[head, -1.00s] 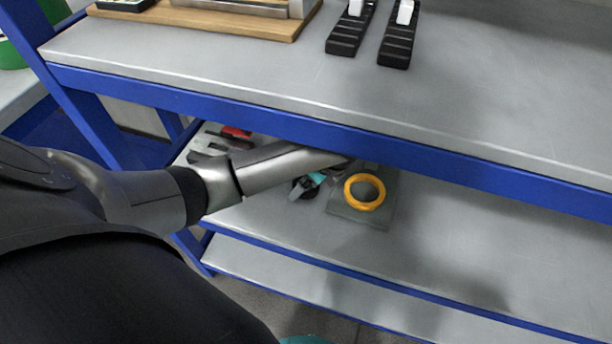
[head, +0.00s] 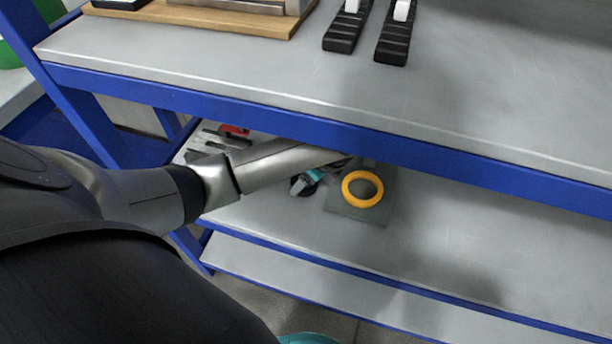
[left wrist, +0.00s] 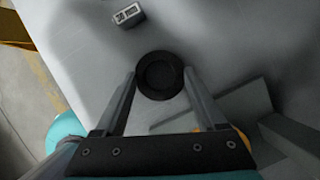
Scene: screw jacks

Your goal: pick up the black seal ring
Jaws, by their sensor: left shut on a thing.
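The black seal ring (left wrist: 158,95) shows in the left wrist view, a dark round ring between the two fingertips of my left gripper (left wrist: 160,73). The gripper is shut on it, with a finger against each side. Pale shelf surface shows around the ring; I cannot tell whether the ring still touches it. In the head view my left arm reaches under the upper shelf, and only a small teal, grey and black part of the gripper (head: 305,183) shows beside the grey plate. My right gripper is not in view.
A yellow ring (head: 347,200) lies on a grey plate (head: 357,214) on the lower shelf. The blue front edge (head: 400,155) of the upper shelf overhangs my arm. A small grey block (left wrist: 128,15) lies beyond the seal ring. The lower shelf's right side is clear.

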